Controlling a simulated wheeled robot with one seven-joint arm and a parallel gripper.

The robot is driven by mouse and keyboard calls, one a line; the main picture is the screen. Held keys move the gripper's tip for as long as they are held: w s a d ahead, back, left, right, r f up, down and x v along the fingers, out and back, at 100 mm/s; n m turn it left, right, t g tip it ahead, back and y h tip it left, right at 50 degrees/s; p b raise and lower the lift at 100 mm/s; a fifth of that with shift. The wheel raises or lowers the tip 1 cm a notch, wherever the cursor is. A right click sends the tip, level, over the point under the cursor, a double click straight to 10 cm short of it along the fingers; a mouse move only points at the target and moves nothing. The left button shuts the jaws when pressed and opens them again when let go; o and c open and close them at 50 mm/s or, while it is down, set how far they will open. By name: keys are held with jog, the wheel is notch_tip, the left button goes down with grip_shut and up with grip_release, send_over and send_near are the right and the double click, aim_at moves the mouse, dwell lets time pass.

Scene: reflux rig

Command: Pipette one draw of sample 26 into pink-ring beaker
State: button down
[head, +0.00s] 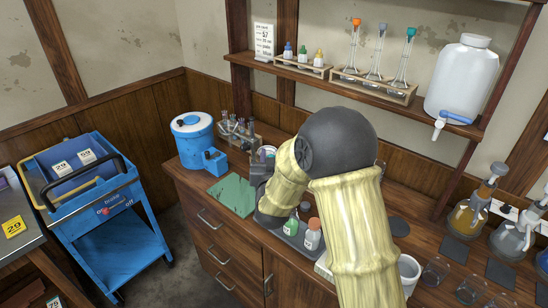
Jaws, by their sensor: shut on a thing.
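My gripper (260,174) is over the bench by the green mat, mostly hidden behind my own pale-sleeved arm. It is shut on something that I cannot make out. A small vessel with a pinkish rim (267,151) stands just behind the gripper, partly covered; I cannot tell whether it is the pink-ring beaker. A rack of tubes (238,132) stands at the back of the bench, left of the gripper. No label reading 26 can be made out, and no pipette is clearly visible.
A green mat (232,194) and a blue-and-white tub (193,138) are left of my arm. Bottles (312,235) stand close under it. Flasks (467,213) and small glasses (467,290) are at right. A shelf (345,91) hangs above; a blue trolley (100,205) stands left.

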jog(key=shift+f+b, duration=0.95)
jog(key=shift+f, duration=0.3)
jog(key=c, duration=1.8)
grip_release()
jog(key=shift+o, duration=0.2)
notch_tip(320, 180, up, 13)
jog(key=p, duration=0.6)
jog(key=shift+f, duration=0.2)
jog(key=shift+w, duration=0.1)
